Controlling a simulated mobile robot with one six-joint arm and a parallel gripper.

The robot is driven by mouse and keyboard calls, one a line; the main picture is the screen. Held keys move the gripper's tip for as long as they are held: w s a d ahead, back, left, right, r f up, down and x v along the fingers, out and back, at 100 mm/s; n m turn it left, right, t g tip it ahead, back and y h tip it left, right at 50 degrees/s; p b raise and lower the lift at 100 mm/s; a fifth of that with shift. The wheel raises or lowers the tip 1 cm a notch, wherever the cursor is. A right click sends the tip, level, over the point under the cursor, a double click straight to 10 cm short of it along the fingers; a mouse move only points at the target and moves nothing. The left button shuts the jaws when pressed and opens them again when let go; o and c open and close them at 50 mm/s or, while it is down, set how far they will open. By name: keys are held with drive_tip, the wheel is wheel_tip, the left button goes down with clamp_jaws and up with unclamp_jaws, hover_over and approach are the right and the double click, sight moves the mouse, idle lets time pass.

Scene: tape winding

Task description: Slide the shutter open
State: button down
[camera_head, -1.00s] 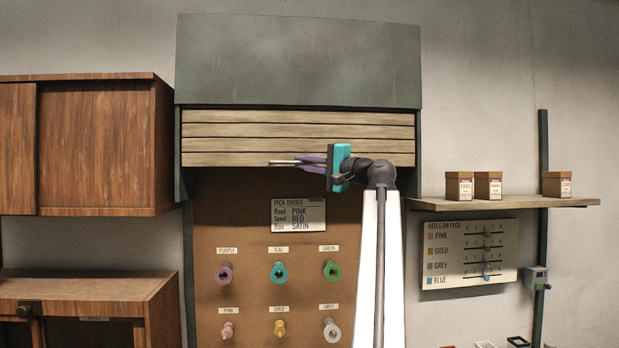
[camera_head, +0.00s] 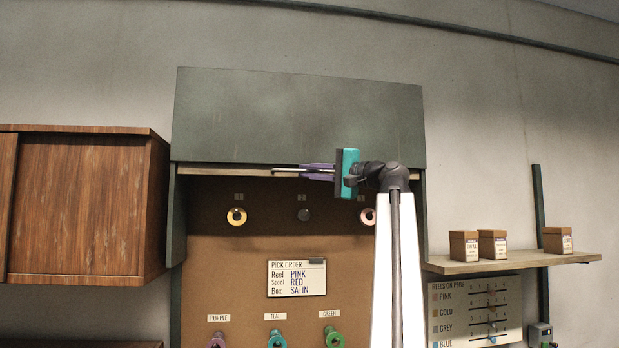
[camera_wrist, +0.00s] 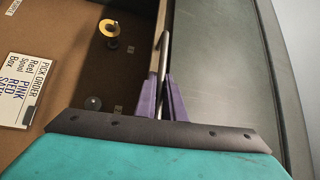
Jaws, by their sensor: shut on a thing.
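The slatted wooden shutter (camera_head: 222,171) is almost wholly up under the green-grey housing (camera_head: 300,115); only its bottom strip shows in the head view. A thin metal bar handle (camera_head: 285,170) runs along that strip. My gripper (camera_head: 305,171) is shut on the handle, its purple fingers just below the housing's lower edge. In the wrist view, the gripper (camera_wrist: 162,105) has its fingers on both sides of the metal bar (camera_wrist: 162,72), and the shutter's edge strip (camera_wrist: 158,38) lies alongside.
The board (camera_head: 220,265) below is exposed, with a row of numbered pegs holding a yellow reel (camera_head: 236,216), and a pick order card (camera_head: 297,278). A wooden cabinet (camera_head: 80,205) stands left. A shelf with boxes (camera_head: 510,260) is right.

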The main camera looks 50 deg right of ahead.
drive_tip(key=shift+r, duration=0.1)
drive_tip(key=c, duration=1.8)
unclamp_jaws()
drive_tip(key=shift+s+d, duration=0.1)
drive_tip(key=shift+c, duration=0.2)
drive_tip(key=shift+s+f+b, duration=0.25)
drive_tip(key=shift+s+b, duration=0.1)
drive_tip(key=shift+s, duration=0.35)
drive_tip(key=s+f+b, duration=0.1)
drive_tip(key=s+b, duration=0.2)
drive_tip(key=s, duration=0.9)
drive_tip(key=shift+d+f+b, duration=0.25)
drive_tip(key=shift+d+b, duration=0.1)
